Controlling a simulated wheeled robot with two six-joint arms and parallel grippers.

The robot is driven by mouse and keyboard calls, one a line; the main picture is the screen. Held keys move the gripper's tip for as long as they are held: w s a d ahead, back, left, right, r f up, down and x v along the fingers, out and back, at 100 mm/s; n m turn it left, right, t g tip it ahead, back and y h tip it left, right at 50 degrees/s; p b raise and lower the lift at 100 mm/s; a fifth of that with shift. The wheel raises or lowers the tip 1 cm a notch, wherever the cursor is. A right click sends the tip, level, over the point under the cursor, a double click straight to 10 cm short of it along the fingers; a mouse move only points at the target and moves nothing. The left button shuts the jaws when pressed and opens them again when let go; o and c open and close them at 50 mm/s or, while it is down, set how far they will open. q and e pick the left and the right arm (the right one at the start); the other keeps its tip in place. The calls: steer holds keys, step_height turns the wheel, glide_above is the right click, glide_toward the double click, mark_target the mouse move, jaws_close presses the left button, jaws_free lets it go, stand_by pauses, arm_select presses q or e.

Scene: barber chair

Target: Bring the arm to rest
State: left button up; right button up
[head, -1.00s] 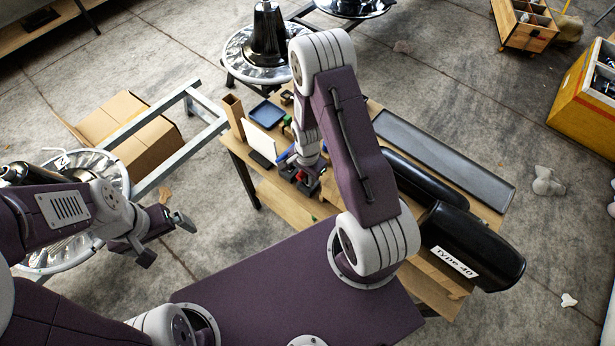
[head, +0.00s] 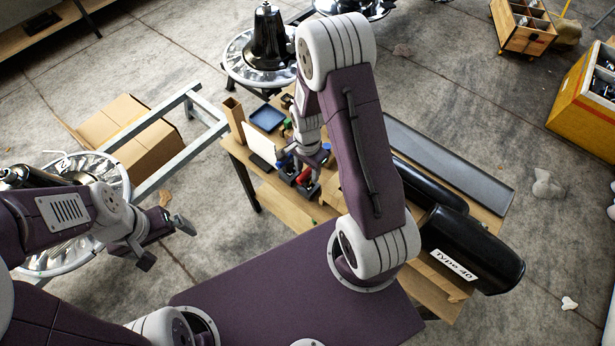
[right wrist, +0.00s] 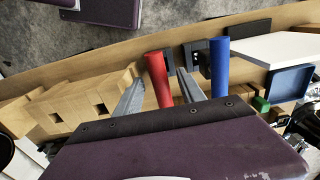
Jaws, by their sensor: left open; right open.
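My right arm reaches over the wooden workbench. Its gripper (head: 299,181) is open, low over the bench front, beside a red handle (head: 303,175) and a blue handle (head: 288,166). In the right wrist view the red handle (right wrist: 158,78) shows between the two spread fingers of the gripper (right wrist: 161,76), with gaps at its sides; I cannot tell how deep it sits. The blue handle (right wrist: 219,68) stands outside the fingers, to the right. My left gripper (head: 166,243) is open and empty over the floor at the left.
The workbench (head: 470,285) carries a blue tray (head: 267,117), a white panel (head: 260,142), wooden blocks (right wrist: 60,105) and black cushions (head: 470,245). A metal frame (head: 160,130) and cardboard box (head: 140,150) stand left. Floor between the left gripper and bench is clear.

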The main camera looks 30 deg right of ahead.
steer(key=shift+r, duration=1.1)
step_height(320, 180, up, 8)
steer(key=w+a+n+t, duration=0.1)
steer(key=a+n+t, duration=0.1)
steer(key=a, duration=0.1)
steer(key=s+a+r+n, duration=0.1)
steer(key=s+r+n, duration=0.1)
steer(key=s+n, duration=0.7)
steer(key=shift+a+r+n+g, duration=0.2)
steer(key=shift+n+g, duration=0.2)
steer(key=shift+n, duration=0.8)
steer(key=shift+s, duration=0.1)
